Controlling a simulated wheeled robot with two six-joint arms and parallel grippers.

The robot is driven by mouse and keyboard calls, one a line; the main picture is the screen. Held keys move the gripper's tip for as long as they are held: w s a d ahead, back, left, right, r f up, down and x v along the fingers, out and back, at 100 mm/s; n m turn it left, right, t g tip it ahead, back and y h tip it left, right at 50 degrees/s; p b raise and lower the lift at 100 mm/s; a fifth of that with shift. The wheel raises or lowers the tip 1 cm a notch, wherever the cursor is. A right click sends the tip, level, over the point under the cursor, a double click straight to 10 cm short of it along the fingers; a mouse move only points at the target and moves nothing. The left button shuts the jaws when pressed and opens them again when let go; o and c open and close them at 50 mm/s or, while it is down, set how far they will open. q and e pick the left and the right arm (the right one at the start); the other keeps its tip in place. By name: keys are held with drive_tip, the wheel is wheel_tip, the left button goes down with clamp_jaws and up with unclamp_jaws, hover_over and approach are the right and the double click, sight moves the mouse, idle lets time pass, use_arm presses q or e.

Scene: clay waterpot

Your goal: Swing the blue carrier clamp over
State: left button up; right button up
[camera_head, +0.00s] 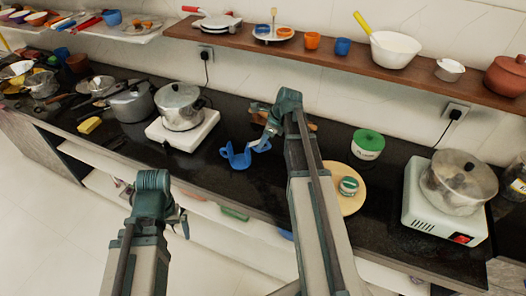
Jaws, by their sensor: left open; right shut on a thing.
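The blue carrier clamp (237,157) is on the dark countertop (210,180), right of the left-hand hot plate. Its curved, open-topped blue part faces up, and another blue part sits at its right, by my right gripper. My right gripper (266,137) reaches down from above and is shut on the right-hand blue part of the clamp. The exact contact is small and partly hidden by the gripper. My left gripper (183,222) is open and empty, in front of the counter's edge and apart from the clamp.
A pot (180,107) stands on the white hot plate (182,134) to the left. Another pot (458,182) is further right. A wooden shelf (330,54) runs above.

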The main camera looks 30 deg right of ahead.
idle(0.3)
drive_tip(key=shift+w+a+r+h+p, duration=0.2)
drive_tip(key=shift+r+h+p, duration=0.15)
drive_tip(key=shift+p, duration=0.25)
drive_tip(key=shift+w+a+r+g+h+p, duration=0.1)
drive_tip(key=shift+g+h+p, duration=0.2)
drive_tip(key=shift+g, duration=0.2)
drive_tip(key=shift+w+a+r+g+h+p, duration=0.15)
drive_tip(key=shift+r+g+h+p, duration=0.15)
drive_tip(key=shift+p, duration=0.1)
drive_tip(key=shift+w+a, duration=0.1)
drive_tip(key=shift+h, duration=0.25)
